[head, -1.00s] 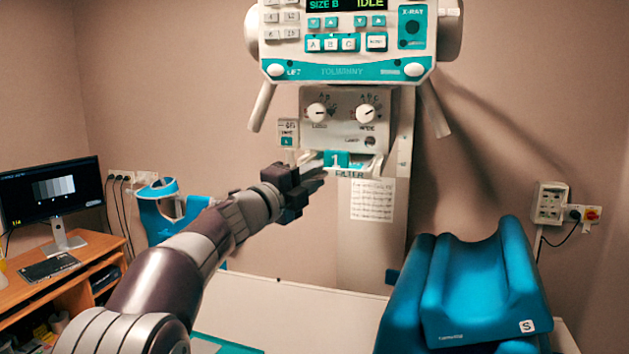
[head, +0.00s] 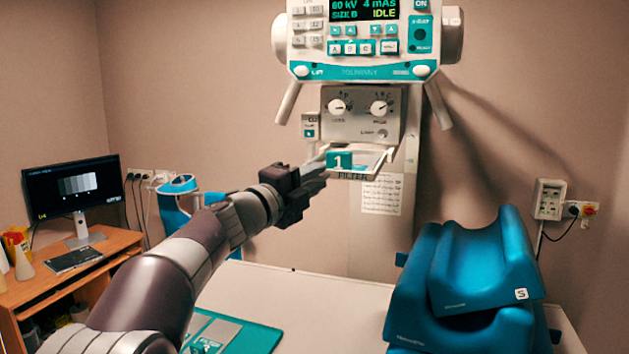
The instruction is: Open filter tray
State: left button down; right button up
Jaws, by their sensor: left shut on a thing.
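The filter tray (head: 372,173) is a pale frame under the X-ray head, standing out from the collimator box (head: 362,114) toward me. A teal plate marked 1 (head: 339,160) sits at its left part, and the word FILTER shows on its front edge. My left gripper (head: 322,171) reaches in from the lower left and is shut on the filter tray at its left front side. The fingertips partly hide that corner, so the exact grip is hard to see. My right gripper is not in view.
The control panel (head: 362,71) with two handles hangs above the tray. The white table (head: 300,300) lies below, with a teal board (head: 253,338) on it. Blue cushions (head: 470,285) stack at the right. A desk with a monitor (head: 72,187) stands at the left.

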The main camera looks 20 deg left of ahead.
pick_arm(q)
jog(key=shift+s+r, duration=0.1)
jog(key=shift+r, duration=0.4)
jog(key=c, duration=1.3)
grip_release()
jog(key=shift+o, duration=0.5)
jog(key=shift+s+a, duration=0.1)
jog(key=shift+s, duration=0.05)
jog(key=shift+f, duration=0.3)
jog(key=b+v, duration=0.4)
jog(key=v, duration=0.8)
jog(key=shift+s, duration=0.2)
jog(key=shift+a, duration=0.15)
